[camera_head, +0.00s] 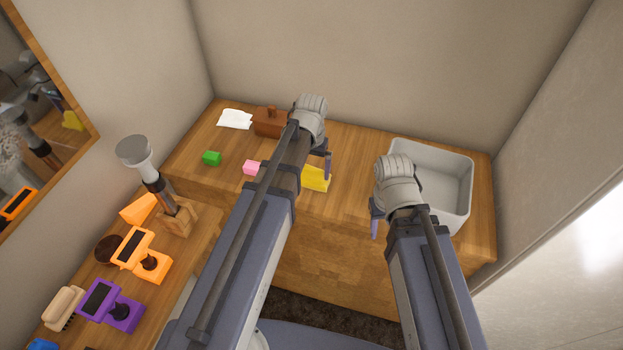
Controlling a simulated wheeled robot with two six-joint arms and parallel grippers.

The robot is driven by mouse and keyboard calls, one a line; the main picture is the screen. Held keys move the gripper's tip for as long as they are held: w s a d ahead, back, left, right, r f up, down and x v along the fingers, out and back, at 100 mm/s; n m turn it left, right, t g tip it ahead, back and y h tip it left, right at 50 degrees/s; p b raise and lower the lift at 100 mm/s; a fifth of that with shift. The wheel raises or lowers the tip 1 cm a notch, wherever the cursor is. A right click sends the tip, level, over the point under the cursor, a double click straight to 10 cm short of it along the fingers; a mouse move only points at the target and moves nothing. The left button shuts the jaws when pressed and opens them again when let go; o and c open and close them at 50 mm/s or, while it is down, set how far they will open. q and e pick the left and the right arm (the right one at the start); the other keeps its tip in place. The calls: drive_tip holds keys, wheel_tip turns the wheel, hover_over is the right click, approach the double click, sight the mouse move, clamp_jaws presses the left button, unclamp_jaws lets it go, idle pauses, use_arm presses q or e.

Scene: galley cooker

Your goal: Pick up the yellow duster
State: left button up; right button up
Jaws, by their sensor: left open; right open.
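The yellow duster (315,179) lies on the wooden counter near its front edge, just right of my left forearm, which may cover part of its left side. My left gripper (322,158) is over the counter just behind and above the duster. One dark finger shows and the other is mostly hidden by the arm; the gripper is open, and whether it touches the duster cannot be told. My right gripper (376,213) is open and empty by the front left side of the grey bin, with one finger showing.
A grey bin (458,180) stands at the right. The side counter holds an orange device (143,254), a purple device (112,305) and a brush (64,308).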

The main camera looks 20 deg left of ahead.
sight(311, 169)
use_arm(q)
drive_tip(key=shift+c, duration=0.2)
drive_tip(key=c, duration=1)
drive_tip(key=shift+o, duration=0.2)
drive_tip(key=shift+r, duration=0.1)
wheel_tip(311, 169, up, 10)
drive_tip(key=p, duration=1)
